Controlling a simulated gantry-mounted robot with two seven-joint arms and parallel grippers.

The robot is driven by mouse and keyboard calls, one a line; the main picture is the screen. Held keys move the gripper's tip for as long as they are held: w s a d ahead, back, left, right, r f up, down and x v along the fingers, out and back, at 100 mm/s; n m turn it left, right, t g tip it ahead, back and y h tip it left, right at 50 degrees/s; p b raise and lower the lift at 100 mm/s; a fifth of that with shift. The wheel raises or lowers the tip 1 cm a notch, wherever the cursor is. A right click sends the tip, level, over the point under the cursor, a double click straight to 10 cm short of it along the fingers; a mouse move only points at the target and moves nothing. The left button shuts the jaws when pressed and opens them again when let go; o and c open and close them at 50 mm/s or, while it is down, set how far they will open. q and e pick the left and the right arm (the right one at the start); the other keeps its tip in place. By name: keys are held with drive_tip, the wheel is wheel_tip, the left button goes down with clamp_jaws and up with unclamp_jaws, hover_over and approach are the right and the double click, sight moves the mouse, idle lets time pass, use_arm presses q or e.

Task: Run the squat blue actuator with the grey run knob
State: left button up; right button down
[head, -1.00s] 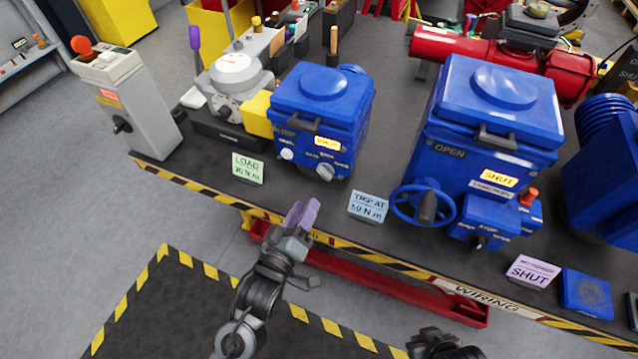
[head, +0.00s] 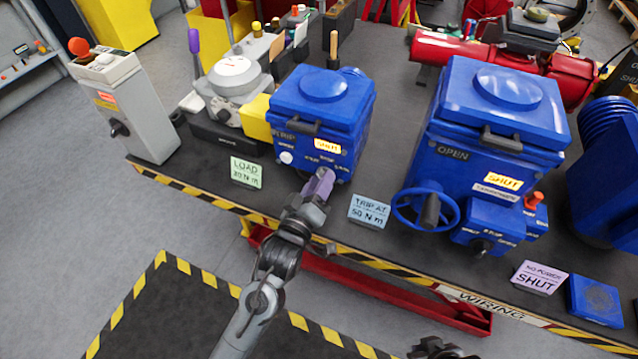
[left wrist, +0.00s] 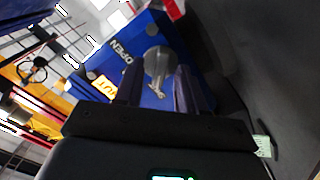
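The squat blue actuator (head: 318,100) stands on the bench left of the larger blue actuator. It has a lit yellow SHUT window on its front. Its grey run knob (left wrist: 158,62) shows in the left wrist view, just beyond and between the fingertips; in the head view my gripper hides it. My left gripper (head: 318,186) is at the actuator's lower front, its fingers apart on either side of the knob in the left wrist view (left wrist: 160,92). I cannot tell whether they touch the knob. Part of my right gripper (head: 440,350) shows at the bottom edge.
The larger blue actuator (head: 490,120) with a handwheel (head: 426,209) stands to the right. A grey control box (head: 125,115) stands at the left. Floor in front is clear.

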use_arm(q)
clamp_jaws()
drive_tip(key=shift+r, duration=0.1)
drive_tip(key=shift+r+m+p, duration=0.15)
drive_tip(key=shift+m+p, duration=0.55)
drive_tip(key=shift+p, duration=0.4)
drive_tip(key=m+p, duration=0.3)
drive_tip(key=p, duration=0.1)
drive_tip(key=shift+m, duration=0.4)
drive_tip(key=shift+m+p, duration=1)
drive_tip(key=shift+p, duration=0.15)
drive_tip(key=shift+m+p, duration=0.5)
drive_tip(key=shift+m, duration=0.3)
drive_tip(key=shift+f, duration=0.2)
